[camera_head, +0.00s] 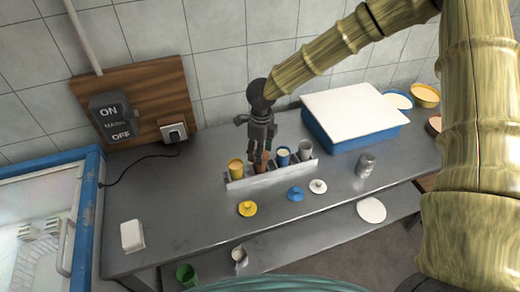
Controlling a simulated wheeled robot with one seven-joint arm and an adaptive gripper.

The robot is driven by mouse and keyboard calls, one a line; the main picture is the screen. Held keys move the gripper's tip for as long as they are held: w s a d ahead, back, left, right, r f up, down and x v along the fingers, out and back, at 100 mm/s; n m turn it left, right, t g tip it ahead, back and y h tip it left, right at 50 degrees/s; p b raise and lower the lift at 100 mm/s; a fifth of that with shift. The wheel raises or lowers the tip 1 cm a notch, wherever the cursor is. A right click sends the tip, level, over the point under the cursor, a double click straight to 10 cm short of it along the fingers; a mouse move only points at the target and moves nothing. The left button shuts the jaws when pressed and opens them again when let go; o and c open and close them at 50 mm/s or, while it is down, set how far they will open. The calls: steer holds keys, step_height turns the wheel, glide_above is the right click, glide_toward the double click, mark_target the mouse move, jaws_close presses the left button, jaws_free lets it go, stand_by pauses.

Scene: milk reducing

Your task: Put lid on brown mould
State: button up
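My gripper (262,152) points down directly over the brown mould (260,167), which stands in a pale rack (238,184) on the grey counter. The fingers overlap the mould's top in the view, so I cannot tell whether they touch it. Something brownish shows between the fingers, but it is too small to tell whether it is a lid or the mould. No brown lid shows clearly elsewhere. The finger opening is too small to judge.
The rack also holds a yellow mould (236,169), a blue one (283,157) and a grey one (305,149). Yellow (247,208), blue (295,194) and whitish (318,186) lids lie in front. A metal cup (365,166) and blue tub (357,137) stand right. The counter's left-front is mostly clear.

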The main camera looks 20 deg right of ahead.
stand_by(0.3)
steer(key=o, duration=0.8)
steer(key=shift+c, duration=0.2)
steer(key=o, duration=0.5)
steer(key=shift+r+p, duration=3.35)
steer(key=shift+r, duration=0.15)
jaws_close()
